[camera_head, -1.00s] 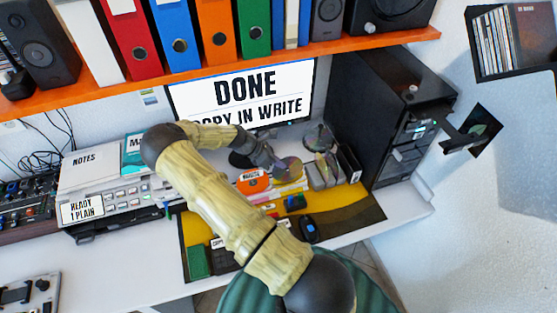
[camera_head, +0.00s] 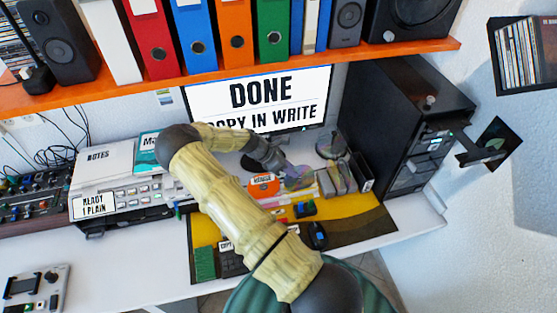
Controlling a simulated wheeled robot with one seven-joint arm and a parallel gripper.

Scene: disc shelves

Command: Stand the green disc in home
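My gripper (camera_head: 286,168) is at the back of the desk, in front of the screen. Its fingertips meet a shiny disc (camera_head: 298,179) with a mixed purple and greenish sheen, which stands tilted. The gripper is too small to show whether its fingers are shut on the disc. An orange disc or sleeve (camera_head: 264,185) stands just left of it. Grey upright holders (camera_head: 338,178) stand to its right. I cannot make out a label reading home. A dark greenish disc shape (camera_head: 495,143) shows by the black tower at the right.
The screen (camera_head: 262,97) reads "DONE" and "COPY IN WRITE". The black tower (camera_head: 402,100) stands right of the holders, with a part sticking out. An orange shelf (camera_head: 230,72) with binders hangs above. A white printer-like unit (camera_head: 125,185) is at left.

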